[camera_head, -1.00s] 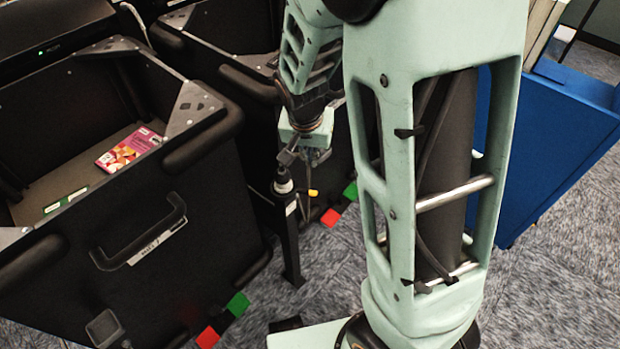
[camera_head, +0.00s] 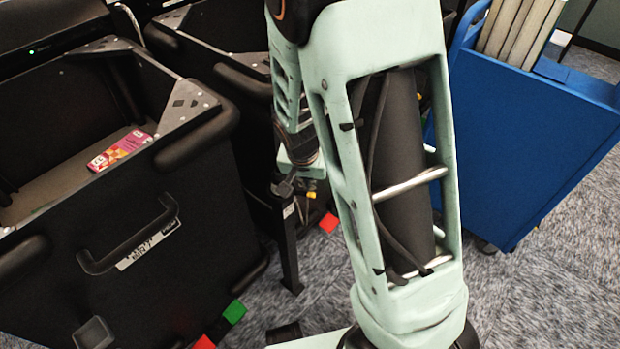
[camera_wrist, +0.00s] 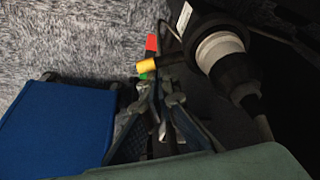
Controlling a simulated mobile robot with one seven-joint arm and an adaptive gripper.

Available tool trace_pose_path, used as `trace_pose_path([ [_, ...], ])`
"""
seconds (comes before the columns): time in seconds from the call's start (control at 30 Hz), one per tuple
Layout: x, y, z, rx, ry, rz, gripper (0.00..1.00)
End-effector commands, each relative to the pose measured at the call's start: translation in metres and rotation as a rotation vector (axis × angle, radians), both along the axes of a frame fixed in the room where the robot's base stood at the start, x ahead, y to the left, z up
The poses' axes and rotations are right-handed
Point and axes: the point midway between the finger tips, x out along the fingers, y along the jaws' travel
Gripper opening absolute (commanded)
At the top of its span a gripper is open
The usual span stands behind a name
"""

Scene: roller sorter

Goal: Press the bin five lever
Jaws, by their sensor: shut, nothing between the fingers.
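A black post (camera_head: 288,245) stands on the floor between two dark bins. In the wrist view its top mechanism is black with white rings (camera_wrist: 220,50), and a short lever with a yellow tip (camera_wrist: 148,66) sticks out from it. The yellow tip also shows in the head view (camera_head: 311,195), just below my gripper. My gripper (camera_wrist: 157,92) is shut and empty, its fingertips close to the yellow tip in the wrist view. I cannot tell whether they touch. In the head view my arm hides most of the fingers and the mechanism. No bin number is readable.
A large dark bin (camera_head: 190,215) with a handle and a pink box (camera_head: 118,150) inside fills the left. Another dark bin (camera_head: 215,35) stands behind. A blue cart (camera_head: 530,130) is at right. Red and green floor markers (camera_head: 233,311) lie near the bins.

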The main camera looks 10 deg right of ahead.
Motion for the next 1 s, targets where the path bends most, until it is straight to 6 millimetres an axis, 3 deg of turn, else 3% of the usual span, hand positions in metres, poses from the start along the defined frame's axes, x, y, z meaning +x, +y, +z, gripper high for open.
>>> trace_pose_path([
  [0.57,-0.002,0.001,0.001,-0.001,0.000,-0.027,0.00],
  [1.0,-0.016,0.007,0.004,-0.004,0.003,-0.308,0.00],
])
